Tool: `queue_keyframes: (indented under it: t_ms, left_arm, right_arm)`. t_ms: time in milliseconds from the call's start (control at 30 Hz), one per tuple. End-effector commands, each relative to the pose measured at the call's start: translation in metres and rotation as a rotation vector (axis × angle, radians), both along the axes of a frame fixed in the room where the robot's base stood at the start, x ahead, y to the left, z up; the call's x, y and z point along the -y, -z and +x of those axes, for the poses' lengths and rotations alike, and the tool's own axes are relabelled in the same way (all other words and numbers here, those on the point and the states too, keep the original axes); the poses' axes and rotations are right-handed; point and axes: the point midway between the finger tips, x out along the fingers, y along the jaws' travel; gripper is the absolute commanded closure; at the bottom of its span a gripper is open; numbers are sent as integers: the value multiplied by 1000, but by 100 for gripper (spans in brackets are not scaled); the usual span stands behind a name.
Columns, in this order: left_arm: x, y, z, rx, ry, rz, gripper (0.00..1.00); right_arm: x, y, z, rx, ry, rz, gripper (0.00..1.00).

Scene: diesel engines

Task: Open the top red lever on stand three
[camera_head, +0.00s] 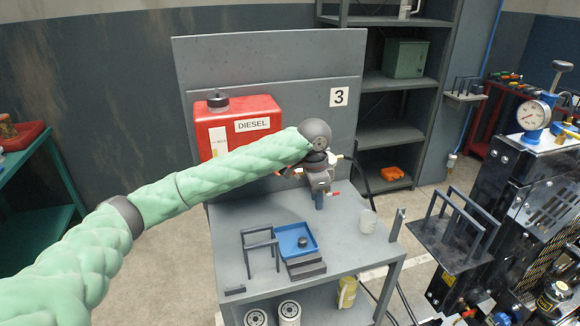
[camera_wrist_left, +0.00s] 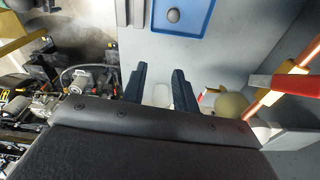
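Stand three (camera_head: 222,236) is a grey bench with a back panel that carries a number 3 sign (camera_head: 339,97). A red DIESEL tank (camera_head: 262,115) is mounted on the panel. My left arm reaches across the tank, and my left gripper (camera_head: 319,200) hangs above the bench top, hiding most of the fittings behind it. In the left wrist view my left gripper (camera_wrist_left: 160,85) is open, its dark fingers apart with no lever between them. A red lever (camera_wrist_left: 280,86) shows to the right of the fingers, apart from them. I cannot tell whether it is the top one.
A blue tray (camera_head: 296,240) and a small dark rack (camera_head: 262,244) sit on the bench top. A copper-coloured pipe (camera_wrist_left: 270,98) runs beside the red lever. A black engine rig (camera_head: 520,200) stands to the right.

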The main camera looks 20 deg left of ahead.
Motion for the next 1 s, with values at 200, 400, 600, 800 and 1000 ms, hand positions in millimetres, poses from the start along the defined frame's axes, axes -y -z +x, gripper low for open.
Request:
queue_keyframes:
  t_ms: [200,400,600,800,1000]
  left_arm:
    - [-39,-54,27,-19,-34,45,71]
    - [-69,-97,42,-38,-67,67,71]
    - [-89,-124,49,-52,-91,76,71]
    - [-94,-128,51,-56,-98,77,71]
    - [-94,-105,50,-58,-97,77,71]
  right_arm:
    - [-1,31,-14,-14,-1,1,0]
    - [-2,53,-24,-23,-2,2,0]
    - [-2,67,-32,-28,-3,3,0]
    - [-1,73,-35,-30,-4,1,0]
    - [5,89,-40,-20,-6,-5,0]
